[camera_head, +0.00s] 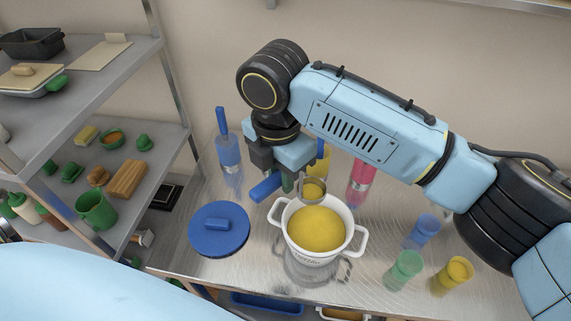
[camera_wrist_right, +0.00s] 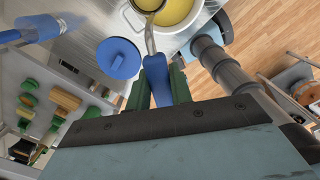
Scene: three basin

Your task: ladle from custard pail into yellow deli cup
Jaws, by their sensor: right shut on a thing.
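My right gripper (camera_head: 286,178) is shut on the blue handle of the ladle (camera_head: 266,187), behind and left of the pail. The ladle's metal bowl (camera_head: 312,188) is at the pail's back rim, with yellow custard showing in it; whether it touches the rim I cannot tell. The right wrist view shows the blue handle (camera_wrist_right: 158,82) between the green fingers. The white two-handled custard pail (camera_head: 286,236) is open and holds yellow custard (camera_head: 316,229). The yellow deli cup (camera_head: 453,276) stands upright at the right of the counter. My left gripper is not in view.
A green cup (camera_head: 403,269) and a blue cup (camera_head: 423,231) stand between pail and yellow cup. A blue lid (camera_head: 218,230) lies left of the pail. Blue (camera_head: 229,152), yellow (camera_head: 321,163) and red (camera_head: 361,181) bottles stand behind. A loaded shelf (camera_head: 110,165) is at left.

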